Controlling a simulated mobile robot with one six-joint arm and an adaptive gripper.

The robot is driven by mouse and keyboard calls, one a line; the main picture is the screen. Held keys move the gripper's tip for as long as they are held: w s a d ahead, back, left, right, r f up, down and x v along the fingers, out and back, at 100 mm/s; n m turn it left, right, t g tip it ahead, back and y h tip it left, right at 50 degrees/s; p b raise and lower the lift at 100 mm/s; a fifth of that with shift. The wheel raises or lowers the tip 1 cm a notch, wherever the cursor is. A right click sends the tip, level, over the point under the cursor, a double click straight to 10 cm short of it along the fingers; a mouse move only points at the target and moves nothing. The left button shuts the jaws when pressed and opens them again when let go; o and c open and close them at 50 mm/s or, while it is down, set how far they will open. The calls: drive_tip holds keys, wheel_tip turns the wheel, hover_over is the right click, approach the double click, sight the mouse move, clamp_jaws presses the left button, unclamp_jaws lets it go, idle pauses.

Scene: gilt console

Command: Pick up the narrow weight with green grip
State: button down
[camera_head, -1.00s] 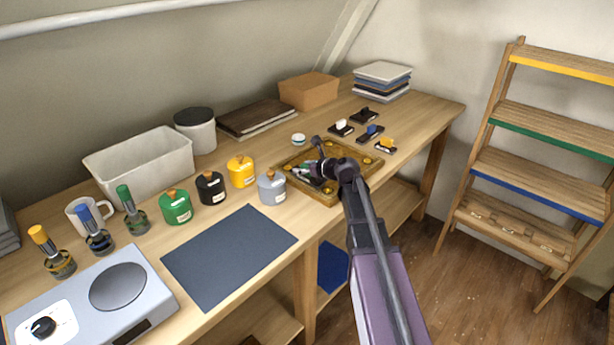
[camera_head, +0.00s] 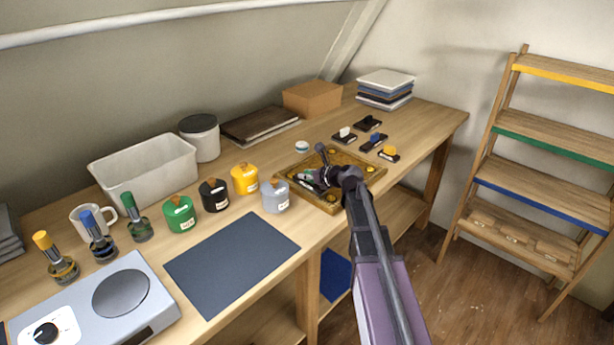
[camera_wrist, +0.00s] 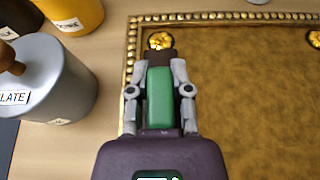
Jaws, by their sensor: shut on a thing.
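The narrow weight with green grip (camera_wrist: 160,97) shows in the wrist view, upright in the picture between the two fingers of my gripper (camera_wrist: 160,85). The gripper is shut on it, with a finger along each side of the green grip. In the head view my gripper (camera_head: 312,180) is over the left part of the gilt tray (camera_head: 334,204). The weight is mostly hidden there by the gripper. I cannot tell whether the weight touches the tray floor.
A grey canister (camera_head: 275,197) stands just left of the tray, and a yellow canister (camera_head: 245,179) is behind it. Several small dark-based pieces with knobs, one yellow (camera_head: 389,153), lie beyond the tray. A dark mat (camera_head: 230,260) lies flat at the front.

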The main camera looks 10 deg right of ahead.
sight(307, 171)
drive_tip(key=shift+r+p, duration=1.55)
drive_tip(key=shift+r, duration=0.1)
drive_tip(key=s+r+p, duration=0.1)
drive_tip(key=s, duration=1.5)
drive_tip(key=shift+r, duration=0.2)
